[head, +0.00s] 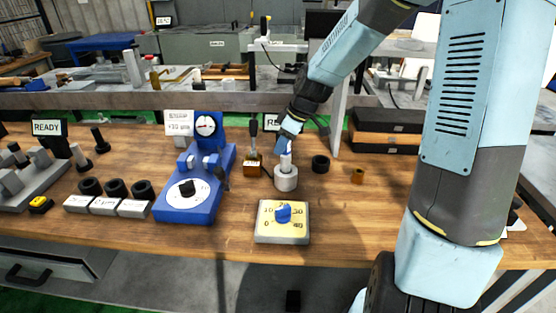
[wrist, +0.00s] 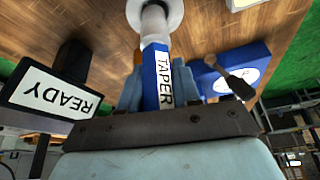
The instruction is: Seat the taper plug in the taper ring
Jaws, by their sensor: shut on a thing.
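The taper plug has a blue handle lettered TAPER (wrist: 158,85) and a pale grey lower part (head: 286,162). My gripper (head: 288,146) is shut on the blue handle and points down. In the wrist view the fingers lie on both sides of the handle. The taper ring (head: 286,181) is a thick pale ring on the wooden bench, directly below the gripper; it also shows in the wrist view (wrist: 168,22). The plug's grey end meets the top of the ring and looks upright. How deep it sits inside is hidden.
A dial box (head: 282,233) lies in front. A blue gauge fixture (head: 187,205) and a lever box (head: 253,166) stand to the left. The bench front right of the dial box is clear.

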